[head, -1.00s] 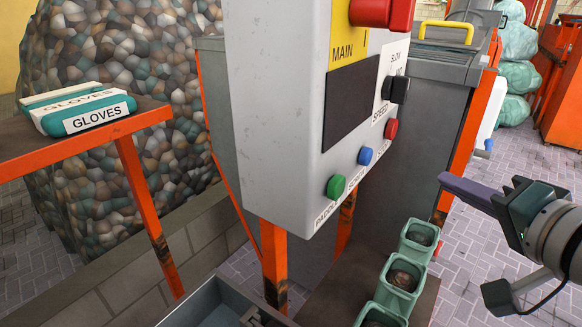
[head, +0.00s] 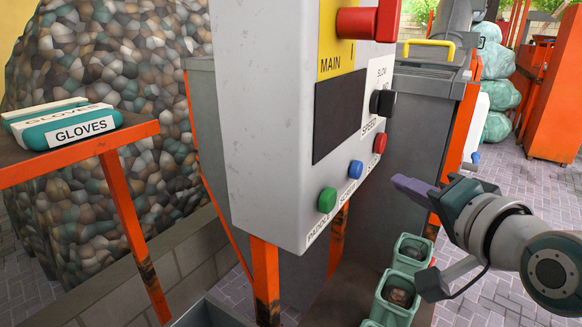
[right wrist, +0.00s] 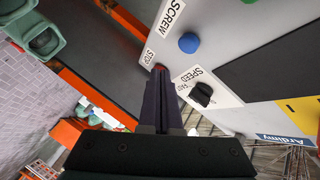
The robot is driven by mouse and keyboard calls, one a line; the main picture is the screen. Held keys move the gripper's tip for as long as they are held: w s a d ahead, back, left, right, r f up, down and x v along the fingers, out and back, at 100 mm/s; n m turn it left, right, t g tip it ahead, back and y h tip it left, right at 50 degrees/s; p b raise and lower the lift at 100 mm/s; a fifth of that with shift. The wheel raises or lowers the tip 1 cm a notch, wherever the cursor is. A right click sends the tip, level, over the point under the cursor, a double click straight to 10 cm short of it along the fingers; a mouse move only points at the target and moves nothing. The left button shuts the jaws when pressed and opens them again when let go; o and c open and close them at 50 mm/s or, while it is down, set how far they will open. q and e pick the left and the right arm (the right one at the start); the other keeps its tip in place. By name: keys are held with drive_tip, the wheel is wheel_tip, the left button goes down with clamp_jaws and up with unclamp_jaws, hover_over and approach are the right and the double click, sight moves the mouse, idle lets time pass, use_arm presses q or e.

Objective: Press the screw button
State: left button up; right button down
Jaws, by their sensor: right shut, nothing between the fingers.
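The control box (head: 265,120) shows a green button (head: 327,200), a blue button (head: 355,169) and a red button (head: 380,142) along its lower edge. In the right wrist view the label SCREW sits by the blue button (right wrist: 189,43), and STOP is by the red button, which is mostly hidden behind my fingertips. My right gripper (head: 398,184) is shut and empty, to the right of the blue button and below the red one in the head view. In the right wrist view its fingers (right wrist: 161,85) point toward the panel. Contact cannot be told. My left gripper is not in view.
A black speed knob (head: 383,102) and a red main switch (head: 368,22) stick out above the buttons. Green cups (head: 413,248) stand below the gripper. An orange table with glove packs (head: 70,128) is at the left. Paved floor is open at the right.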

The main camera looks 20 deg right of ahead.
sight(356, 170)
drive_tip(key=w+a, duration=0.2)
drive_tip(key=shift+w+a, duration=0.1)
drive_tip(key=shift+w, duration=0.2)
idle(0.8)
idle(0.9)
drive_tip(key=shift+w+a, duration=0.25)
drive_tip(key=shift+w, duration=0.05)
idle(0.5)
